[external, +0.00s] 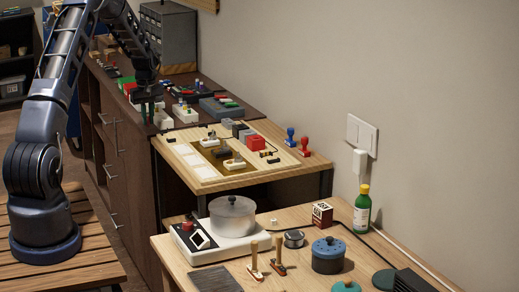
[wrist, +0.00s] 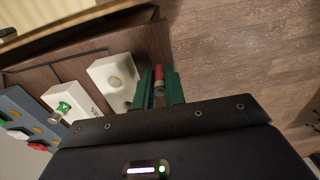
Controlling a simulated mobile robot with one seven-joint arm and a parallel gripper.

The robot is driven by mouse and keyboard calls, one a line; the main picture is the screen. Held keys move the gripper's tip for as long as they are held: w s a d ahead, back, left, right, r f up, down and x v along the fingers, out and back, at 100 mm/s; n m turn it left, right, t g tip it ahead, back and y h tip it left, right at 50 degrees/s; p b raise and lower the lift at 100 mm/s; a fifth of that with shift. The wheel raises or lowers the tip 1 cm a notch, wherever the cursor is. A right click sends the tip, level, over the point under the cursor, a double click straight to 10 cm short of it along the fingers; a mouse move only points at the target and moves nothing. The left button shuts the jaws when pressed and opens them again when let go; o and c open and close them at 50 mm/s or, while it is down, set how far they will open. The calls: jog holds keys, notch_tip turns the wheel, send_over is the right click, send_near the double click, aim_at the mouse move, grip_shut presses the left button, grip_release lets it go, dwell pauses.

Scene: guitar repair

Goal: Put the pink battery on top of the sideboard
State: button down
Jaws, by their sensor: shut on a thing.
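The pink battery (wrist: 159,76) is a small pinkish-red cylinder with a metallic end, between the green fingers of my gripper (wrist: 159,88) in the wrist view. The fingers are shut on it. In the external view my gripper (external: 150,106) is over the front edge of the dark brown sideboard (external: 136,185); the battery cannot be made out there. The sideboard's dark wood top (wrist: 72,70) also shows in the wrist view, left of the fingers, with the floor to the right. I cannot tell whether the battery touches the top.
A white box with a round knob (wrist: 115,80) is close left of my fingers. Another white device with a green part (wrist: 62,108) and grey-blue units (wrist: 22,118) are farther left. A grey drawer cabinet (external: 170,35) stands at the back. A lower light-wood table (external: 285,172) adjoins the sideboard.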

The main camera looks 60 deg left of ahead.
jog(key=shift+f, duration=0.5)
jog(key=shift+f, duration=0.1)
jog(key=c, duration=1.5)
grip_release()
jog(key=shift+o, duration=0.2)
notch_tip(320, 180, up, 12)
jog(key=shift+r, duration=0.1)
jog(key=shift+d+r, duration=0.1)
